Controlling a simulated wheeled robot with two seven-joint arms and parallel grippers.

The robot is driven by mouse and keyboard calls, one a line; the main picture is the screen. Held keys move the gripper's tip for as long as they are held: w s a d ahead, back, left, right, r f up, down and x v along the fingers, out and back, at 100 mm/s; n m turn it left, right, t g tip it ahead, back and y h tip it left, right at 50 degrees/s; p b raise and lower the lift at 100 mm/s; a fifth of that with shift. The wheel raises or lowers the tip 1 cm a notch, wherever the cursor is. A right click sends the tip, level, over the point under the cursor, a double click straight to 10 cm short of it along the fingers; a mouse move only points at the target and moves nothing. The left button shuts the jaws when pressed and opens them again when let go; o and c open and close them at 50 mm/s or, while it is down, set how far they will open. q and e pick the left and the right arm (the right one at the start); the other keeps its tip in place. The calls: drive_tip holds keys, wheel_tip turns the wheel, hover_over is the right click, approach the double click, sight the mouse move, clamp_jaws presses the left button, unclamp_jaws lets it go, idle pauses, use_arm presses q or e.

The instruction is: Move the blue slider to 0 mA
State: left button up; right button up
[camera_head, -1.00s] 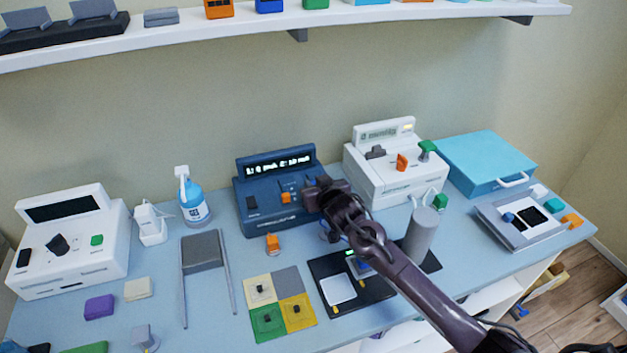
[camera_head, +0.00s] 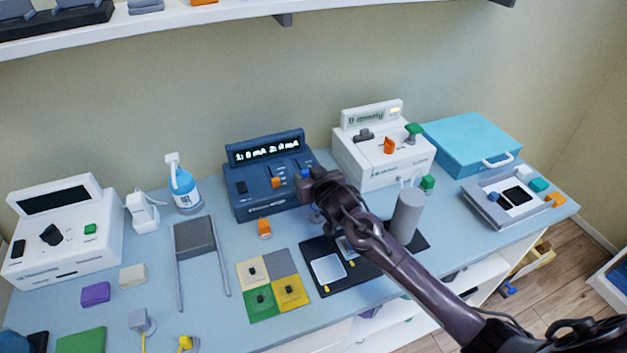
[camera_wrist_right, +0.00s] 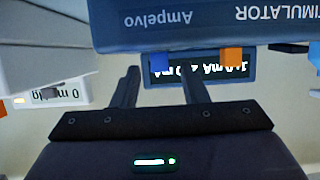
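The dark blue stimulator (camera_head: 250,206) stands at the back middle of the table. Its display (camera_head: 265,150) seems to read 1: 0 mA and 2: 0 mA. The blue slider (camera_head: 305,174) shows on its sloped panel at the right, beside my right gripper (camera_head: 308,187). The orange slider (camera_head: 277,182) is to its left. In the right wrist view the blue slider (camera_wrist_right: 159,62) appears between the lines of the two separated fingers (camera_wrist_right: 160,82); contact is not visible. The orange slider (camera_wrist_right: 231,57) lies outside them. My right gripper is open. My left gripper is not in view.
A white device (camera_head: 380,165) stands close on the right of the stimulator. A grey cylinder (camera_head: 406,215) stands near my right forearm. A spray bottle (camera_head: 184,190) is to the left, and a small orange object (camera_head: 264,228) lies in front. A shelf (camera_head: 220,18) hangs above.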

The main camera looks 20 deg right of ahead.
drive_tip(key=b+v, duration=0.1)
drive_tip(key=v, duration=0.5)
drive_tip(key=shift+s, duration=0.4)
drive_tip(key=shift+r, duration=0.1)
